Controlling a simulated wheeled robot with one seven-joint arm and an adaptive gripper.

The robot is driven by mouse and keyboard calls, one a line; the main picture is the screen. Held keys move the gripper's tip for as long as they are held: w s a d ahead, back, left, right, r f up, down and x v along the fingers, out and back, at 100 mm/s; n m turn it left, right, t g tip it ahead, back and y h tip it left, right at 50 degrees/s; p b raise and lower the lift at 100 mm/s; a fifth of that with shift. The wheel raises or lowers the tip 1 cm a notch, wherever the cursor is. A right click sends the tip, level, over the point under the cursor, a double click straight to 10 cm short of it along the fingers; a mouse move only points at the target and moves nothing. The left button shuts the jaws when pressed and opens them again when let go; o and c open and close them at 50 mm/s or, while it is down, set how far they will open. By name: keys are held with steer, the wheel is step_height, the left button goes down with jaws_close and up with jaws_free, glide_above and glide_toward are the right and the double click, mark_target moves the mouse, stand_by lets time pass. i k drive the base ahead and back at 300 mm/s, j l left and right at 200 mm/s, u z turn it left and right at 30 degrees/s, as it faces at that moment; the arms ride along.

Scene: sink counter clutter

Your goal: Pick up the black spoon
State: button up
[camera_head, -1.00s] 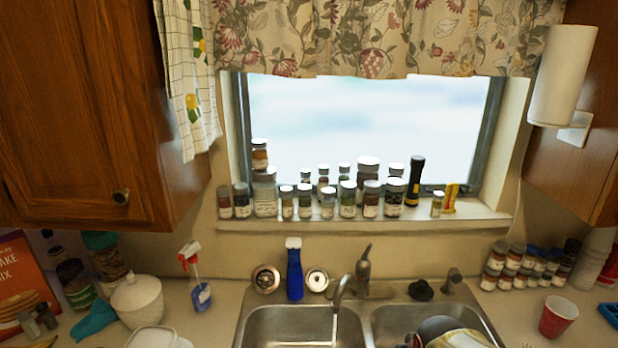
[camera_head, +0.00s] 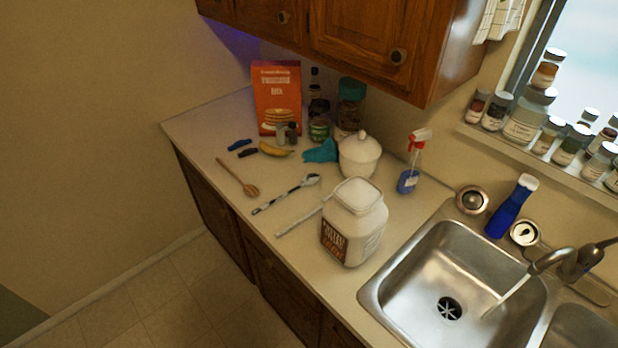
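A long spoon (camera_head: 284,195) with a black and pale handle lies on the left counter. Its bowl end points up and right, towards the white lidded jar. A small black item (camera_head: 248,152) lies left of the banana; it is too small to tell its shape. No wholly black spoon shows clearly. My gripper is not in view.
On the counter are a wooden spoon (camera_head: 238,178), a pale utensil (camera_head: 303,217), a large white tub (camera_head: 354,222), a lidded jar (camera_head: 359,155), a banana (camera_head: 276,151), a teal cloth (camera_head: 321,152) and a pancake box (camera_head: 278,98). The sink (camera_head: 373,291) is right. Floor (camera_head: 165,290) is clear.

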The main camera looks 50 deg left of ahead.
mark_target(309, 179)
steer(key=j+u, duration=0.1)
steer(key=j, duration=1.05)
steer(key=i+j+u, duration=0.15)
steer(key=j, duration=1.05)
steer(key=i+j+u, duration=0.15)
steer(key=j, duration=1)
steer(key=i+j+u, duration=0.15)
steer(key=j, duration=0.4)
